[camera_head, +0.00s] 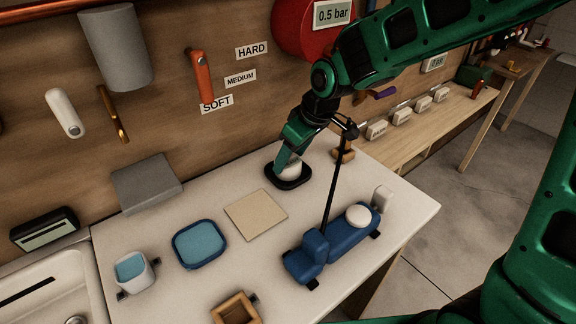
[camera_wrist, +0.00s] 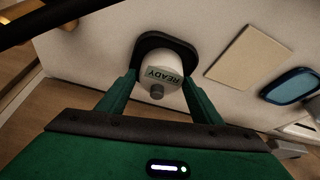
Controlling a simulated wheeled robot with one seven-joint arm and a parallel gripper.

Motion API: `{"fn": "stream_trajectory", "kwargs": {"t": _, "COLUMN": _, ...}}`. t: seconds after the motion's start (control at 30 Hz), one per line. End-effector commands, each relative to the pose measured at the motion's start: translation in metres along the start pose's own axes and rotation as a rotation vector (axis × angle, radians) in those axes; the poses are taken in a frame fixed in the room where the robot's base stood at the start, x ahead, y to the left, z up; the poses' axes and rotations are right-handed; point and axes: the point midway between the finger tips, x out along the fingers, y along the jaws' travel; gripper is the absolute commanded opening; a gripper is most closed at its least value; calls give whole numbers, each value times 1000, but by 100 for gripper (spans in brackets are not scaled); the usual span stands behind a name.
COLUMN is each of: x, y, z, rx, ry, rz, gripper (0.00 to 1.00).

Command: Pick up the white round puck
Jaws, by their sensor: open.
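A white round puck-like body (camera_wrist: 162,70) with a "READY" label and a small dark knob sits on a black rounded pad (camera_wrist: 150,42). In the head view it also shows, partly hidden by my gripper (camera_head: 290,165), on the pad near the wall. My gripper (camera_wrist: 160,82) is open, pointing down, with one finger on each side of the white body in the wrist view. Whether the fingers touch it cannot be told. Another white round disc (camera_head: 358,215) lies on top of a blue fixture (camera_head: 340,240) to the right, apart from my gripper.
A flat beige square (camera_head: 255,214) and a blue-rimmed tray (camera_head: 200,244) lie to the left on the white counter (camera_head: 300,225). A grey block (camera_head: 147,184), a white cup (camera_head: 133,271) and a wooden box (camera_head: 236,309) stand farther out. A thin black rod (camera_head: 337,185) rises from the blue fixture.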

Motion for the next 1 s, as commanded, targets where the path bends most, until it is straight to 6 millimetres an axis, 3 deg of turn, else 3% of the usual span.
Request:
{"fn": "stream_trajectory", "kwargs": {"t": 0.2, "x": 21, "y": -1, "z": 0, "rx": -1, "ry": -1, "rz": -2, "gripper": 60}}
{"fn": "stream_trajectory", "kwargs": {"t": 0.47, "x": 22, "y": 0, "z": 0, "rx": 0, "ry": 1, "rz": -1, "gripper": 60}}
{"fn": "stream_trajectory", "kwargs": {"t": 0.6, "x": 22, "y": 0, "z": 0, "rx": 0, "ry": 0, "rz": -1, "gripper": 29}}
{"fn": "stream_trajectory", "kwargs": {"t": 1.0, "x": 17, "y": 0, "z": -2, "rx": 0, "ry": 2, "rz": 0, "gripper": 29}}
